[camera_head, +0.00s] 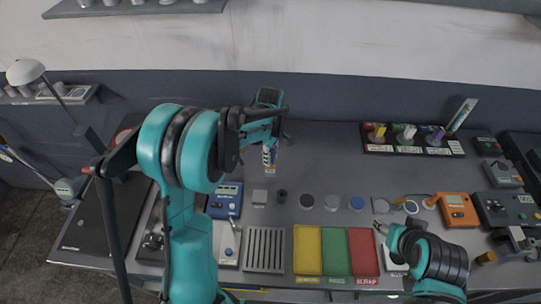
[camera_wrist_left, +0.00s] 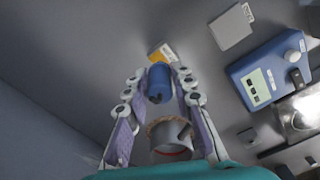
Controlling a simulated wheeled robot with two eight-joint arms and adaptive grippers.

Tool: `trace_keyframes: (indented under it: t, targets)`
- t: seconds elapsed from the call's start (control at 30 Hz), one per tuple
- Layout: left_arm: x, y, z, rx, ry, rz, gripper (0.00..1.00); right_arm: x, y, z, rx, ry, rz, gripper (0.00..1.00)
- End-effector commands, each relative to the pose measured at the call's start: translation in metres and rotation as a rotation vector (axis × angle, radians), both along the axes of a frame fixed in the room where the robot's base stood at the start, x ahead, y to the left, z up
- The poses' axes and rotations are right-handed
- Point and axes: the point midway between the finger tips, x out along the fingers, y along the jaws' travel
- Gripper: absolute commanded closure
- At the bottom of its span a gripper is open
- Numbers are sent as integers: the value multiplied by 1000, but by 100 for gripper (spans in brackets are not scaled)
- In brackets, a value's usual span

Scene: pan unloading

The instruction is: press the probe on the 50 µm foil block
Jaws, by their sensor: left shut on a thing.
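My left gripper (camera_head: 270,146) is over the back of the bench, pointing down. In the left wrist view, its fingers (camera_wrist_left: 164,74) are shut on a blue cylinder (camera_wrist_left: 158,84), which looks like the probe. A small block with yellow and white faces (camera_wrist_left: 162,53) shows just beyond the cylinder's end; it may be the foil block. I cannot read its marking or tell whether the cylinder touches it. In the head view a small yellow-and-white piece (camera_head: 268,158) shows under the fingers. My right gripper (camera_head: 381,228) is low near the red tray; its jaws are too small to judge.
A blue meter (camera_head: 225,200) and a grey block (camera_head: 260,197) are in front of my left gripper. Several discs lie to the right. Yellow (camera_head: 307,250), green (camera_head: 335,250) and red (camera_head: 363,250) trays line the front. An orange meter (camera_head: 458,210) stands right.

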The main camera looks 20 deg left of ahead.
Motion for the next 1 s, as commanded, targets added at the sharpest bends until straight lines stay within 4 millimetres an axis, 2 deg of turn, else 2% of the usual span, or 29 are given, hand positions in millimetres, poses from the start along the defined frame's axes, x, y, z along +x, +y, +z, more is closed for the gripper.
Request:
trace_keyframes:
  t: [1.0]
  targets:
    - [0,0,-8,0,0,0,100,0,0,-7,0,0,0,49]
